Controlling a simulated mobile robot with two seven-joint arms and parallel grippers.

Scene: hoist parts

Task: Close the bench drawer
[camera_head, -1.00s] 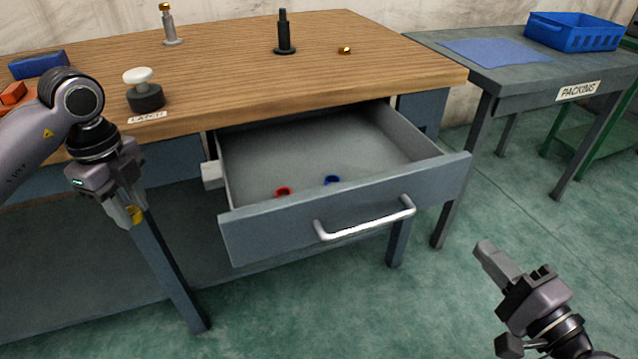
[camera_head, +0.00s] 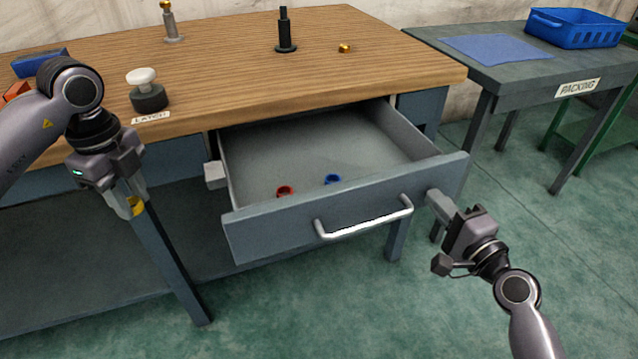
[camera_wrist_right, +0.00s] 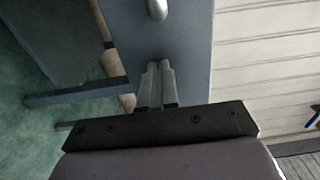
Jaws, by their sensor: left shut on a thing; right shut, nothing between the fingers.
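The grey-blue bench drawer (camera_head: 280,228) stands pulled out from under the wooden bench top. Its silver bar handle (camera_head: 365,222) is on the front. A red ring (camera_head: 285,191) and a blue ring (camera_head: 333,179) lie inside the drawer. My right gripper (camera_head: 432,196) is shut and empty at the right end of the drawer front; whether it touches is unclear. In the right wrist view my right gripper's fingers (camera_wrist_right: 158,85) point at the drawer front (camera_wrist_right: 185,45), with the handle (camera_wrist_right: 157,10) beyond them. My left gripper (camera_head: 133,208) is shut on a small yellow-gold part (camera_head: 138,207), left of the drawer.
On the bench top (camera_head: 230,75) stand a black-based white knob (camera_head: 147,90), a grey post (camera_head: 170,25), a black post (camera_head: 285,32) and a brass nut (camera_head: 345,48). A packing table (camera_head: 490,75) with a blue crate (camera_head: 575,30) is at the right.

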